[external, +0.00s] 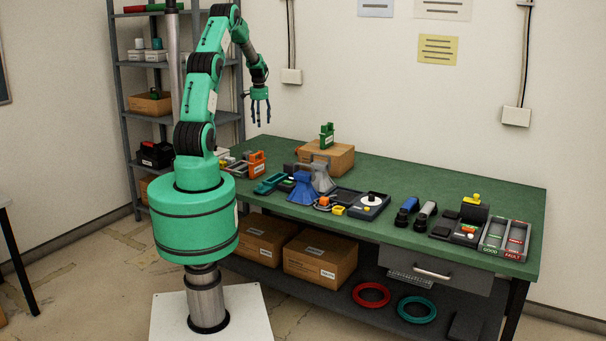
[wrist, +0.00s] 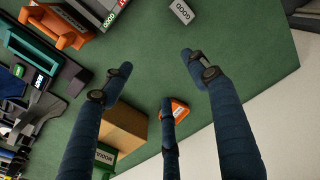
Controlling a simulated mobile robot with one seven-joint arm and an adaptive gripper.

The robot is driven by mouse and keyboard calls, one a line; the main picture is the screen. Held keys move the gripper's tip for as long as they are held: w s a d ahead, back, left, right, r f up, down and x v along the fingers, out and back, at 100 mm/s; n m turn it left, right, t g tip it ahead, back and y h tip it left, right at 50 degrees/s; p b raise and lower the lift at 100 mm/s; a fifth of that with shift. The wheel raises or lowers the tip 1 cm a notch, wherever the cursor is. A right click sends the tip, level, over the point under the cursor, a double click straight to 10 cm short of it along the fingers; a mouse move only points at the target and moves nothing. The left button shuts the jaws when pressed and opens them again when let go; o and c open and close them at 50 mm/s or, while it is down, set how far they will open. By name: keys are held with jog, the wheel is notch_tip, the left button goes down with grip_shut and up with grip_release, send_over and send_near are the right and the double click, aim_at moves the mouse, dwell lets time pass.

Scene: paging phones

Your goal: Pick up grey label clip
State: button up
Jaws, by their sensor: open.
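My gripper (external: 260,108) is open and empty, hanging high above the back left end of the green table. Its dark blue fingers reach into the wrist view (wrist: 165,95), spread apart over the green tabletop. A small grey block with a white label (wrist: 181,12) lies alone on the green top at the upper edge of the wrist view, beyond the fingertips; it looks like the grey label clip. Nothing touches it. I cannot make it out surely in the external view. A small orange piece with a white label (wrist: 180,107) lies partly behind the middle finger.
A cardboard box (external: 336,156) carries a green labelled device (external: 327,135). An orange device (external: 257,163) and a grey tray stand at the table's left. Blue (external: 303,189) and grey stands, handsets and sorting trays (external: 503,238) crowd the front. The back right tabletop is clear.

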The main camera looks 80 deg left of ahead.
jog(key=n, duration=0.1)
send_over(248, 152)
notch_tip(248, 152, down, 7)
jog(key=shift+d, duration=0.1)
jog(key=shift+f, duration=0.1)
jog(key=shift+f+b, duration=0.5)
jog(key=shift+f, duration=3.65)
jog(key=shift+f, duration=0.1)
jog(key=shift+d+f+b, duration=0.1)
jog(key=shift+f+b, duration=0.4)
jog(key=shift+f, duration=2)
jog(key=c, duration=1.1)
